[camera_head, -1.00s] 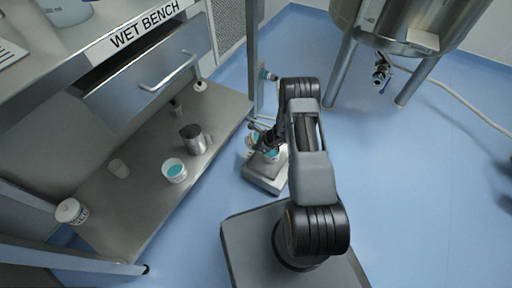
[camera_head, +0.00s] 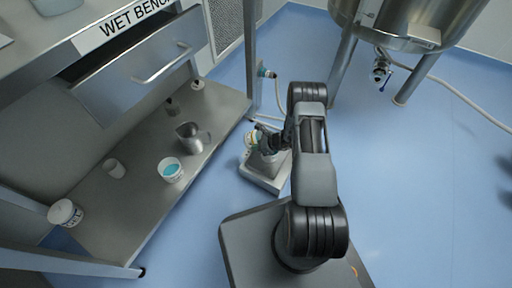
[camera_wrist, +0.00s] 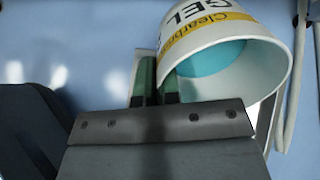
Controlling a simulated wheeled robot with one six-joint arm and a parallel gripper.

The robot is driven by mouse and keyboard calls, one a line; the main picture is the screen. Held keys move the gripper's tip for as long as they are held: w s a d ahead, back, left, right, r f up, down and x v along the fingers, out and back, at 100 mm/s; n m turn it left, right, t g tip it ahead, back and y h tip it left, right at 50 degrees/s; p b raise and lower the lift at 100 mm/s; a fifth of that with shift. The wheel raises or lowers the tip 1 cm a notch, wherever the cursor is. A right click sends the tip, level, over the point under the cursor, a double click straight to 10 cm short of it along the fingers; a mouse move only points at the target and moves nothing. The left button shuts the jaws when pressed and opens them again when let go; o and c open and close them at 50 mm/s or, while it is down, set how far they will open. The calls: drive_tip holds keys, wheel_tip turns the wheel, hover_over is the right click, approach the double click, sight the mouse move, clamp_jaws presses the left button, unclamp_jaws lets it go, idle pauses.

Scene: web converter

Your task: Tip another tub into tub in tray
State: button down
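My gripper (camera_head: 264,139) is low over a pale tray-like box (camera_head: 262,182) on the floor. In the wrist view my gripper (camera_wrist: 158,82) has its green-padded fingers close together at the wall of a white tub (camera_wrist: 245,27). This tub has a yellow band, "GEL" lettering and teal contents, and it is tilted with its mouth facing the camera. In the head view the held tub (camera_head: 250,137) shows small beside the fingers. A second tub in the tray cannot be made out; my arm and gripper cover part of it.
A steel vessel (camera_head: 405,25) on legs stands behind. Blue floor is clear at right.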

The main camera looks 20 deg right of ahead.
drive_tip(key=shift+s+d+r+t+y+b, duration=0.15)
drive_tip(key=shift+d+r+t+y+b, duration=0.25)
drive_tip(key=shift+y, duration=0.45)
drive_tip(key=shift+s+d+r+t+y+b, duration=0.15)
drive_tip(key=shift+t+y+b, duration=0.4)
drive_tip(key=shift+y, duration=0.3)
drive_tip(key=shift+a, duration=0.1)
drive_tip(key=shift+r+t+y+b, duration=0.15)
drive_tip(key=shift+t+y+b, duration=0.2)
drive_tip(key=shift+b, duration=0.3)
drive_tip(key=shift+s+d+r+y+b, duration=0.15)
drive_tip(key=shift+d+y+b, duration=0.2)
drive_tip(key=shift+y, duration=0.2)
drive_tip(key=shift+s+d+r+t+y, duration=0.15)
drive_tip(key=shift+d+r+t+y, duration=0.05)
drive_tip(key=shift+t+y, duration=0.3)
drive_tip(key=y, duration=0.1)
drive_tip(key=d+t+y, duration=0.1)
drive_tip(key=t+y, duration=0.1)
drive_tip(key=shift+s+d+r, duration=0.2)
drive_tip(key=shift+s+r, duration=0.1)
drive_tip(key=shift+s, duration=0.1)
drive_tip(key=shift+r, duration=0.1)
drive_tip(key=shift+r+p, duration=1)
drive_tip(key=shift+r, duration=0.4)
